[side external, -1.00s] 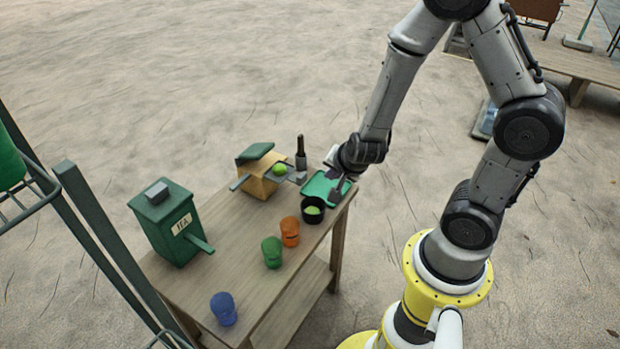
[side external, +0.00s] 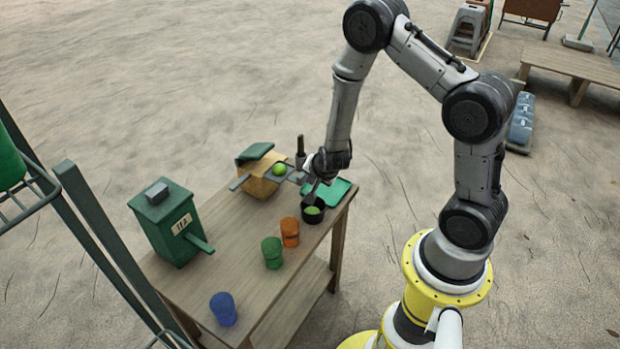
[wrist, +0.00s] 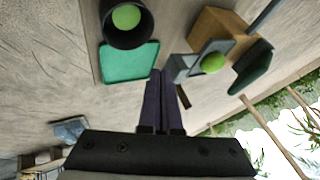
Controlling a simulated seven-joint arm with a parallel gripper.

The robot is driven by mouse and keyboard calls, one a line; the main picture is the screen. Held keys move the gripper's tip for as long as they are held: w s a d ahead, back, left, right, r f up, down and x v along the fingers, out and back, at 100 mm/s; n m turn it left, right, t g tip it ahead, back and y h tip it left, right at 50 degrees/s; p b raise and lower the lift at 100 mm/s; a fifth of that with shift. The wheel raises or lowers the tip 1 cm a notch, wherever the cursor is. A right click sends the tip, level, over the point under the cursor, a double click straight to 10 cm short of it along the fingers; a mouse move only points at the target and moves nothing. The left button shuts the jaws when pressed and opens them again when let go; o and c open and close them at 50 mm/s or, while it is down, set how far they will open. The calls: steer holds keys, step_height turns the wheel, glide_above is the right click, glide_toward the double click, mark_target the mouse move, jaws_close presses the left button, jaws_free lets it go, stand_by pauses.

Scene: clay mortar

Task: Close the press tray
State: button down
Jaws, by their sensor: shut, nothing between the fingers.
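The press is a wooden box (side external: 258,187) with a raised dark green lid (side external: 255,152) near the table's far end. Its grey tray (side external: 269,173) sticks out to the right with a round green fruit (side external: 280,169) on it. The wrist view shows the tray (wrist: 198,50), the fruit (wrist: 213,63) and a grey block at the tray's outer end (wrist: 181,69). My gripper (side external: 308,187) is shut and empty, just off that outer end. In the wrist view its fingertips (wrist: 162,74) are close beside the block; I cannot tell whether they touch.
A green board (side external: 338,190) and a black bowl (side external: 313,214) with green contents lie near the gripper. Orange (side external: 290,232), green (side external: 272,252) and blue (side external: 223,308) cups line the near edge. A green box (side external: 165,225) stands at left.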

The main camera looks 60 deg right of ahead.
mark_target(283, 169)
steer(key=shift+w, duration=0.3)
steer(key=w, duration=0.8)
steer(key=shift+w+r, duration=0.1)
steer(key=shift+w, duration=0.15)
